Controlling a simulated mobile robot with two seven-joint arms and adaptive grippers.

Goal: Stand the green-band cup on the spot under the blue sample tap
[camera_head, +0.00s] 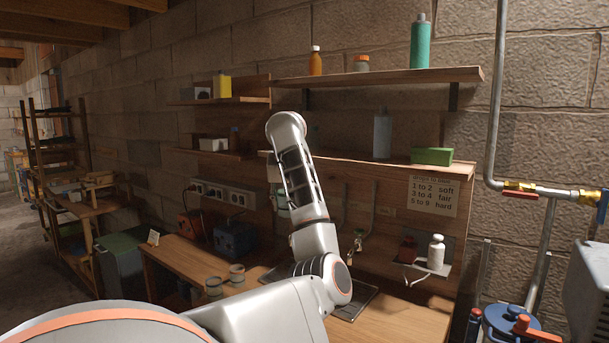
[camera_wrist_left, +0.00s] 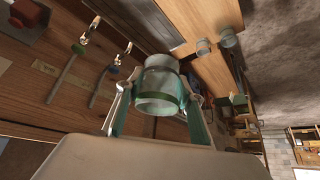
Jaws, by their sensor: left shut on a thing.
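The green-band cup (camera_wrist_left: 158,88) is clear with a green ring and sits between the fingers of my left gripper (camera_wrist_left: 157,98), which is shut on it. In the head view the gripper (camera_head: 279,198) is mostly hidden behind my arm, in front of the wall panel above the bench. The blue sample tap (camera_wrist_left: 112,71) shows on the panel in the left wrist view, to the left of the cup and apart from it. A green tap (camera_wrist_left: 78,48) is further left. The spot under the blue tap is hidden in the head view. My right gripper is not in view.
Two more cups (camera_head: 214,287) (camera_head: 237,274) stand on the wooden bench (camera_head: 185,262) at the left. A dark tray (camera_head: 357,303) lies on the bench behind my arm. A white bottle (camera_head: 436,253) stands at the right. A shelf (camera_head: 388,171) overhangs the panel.

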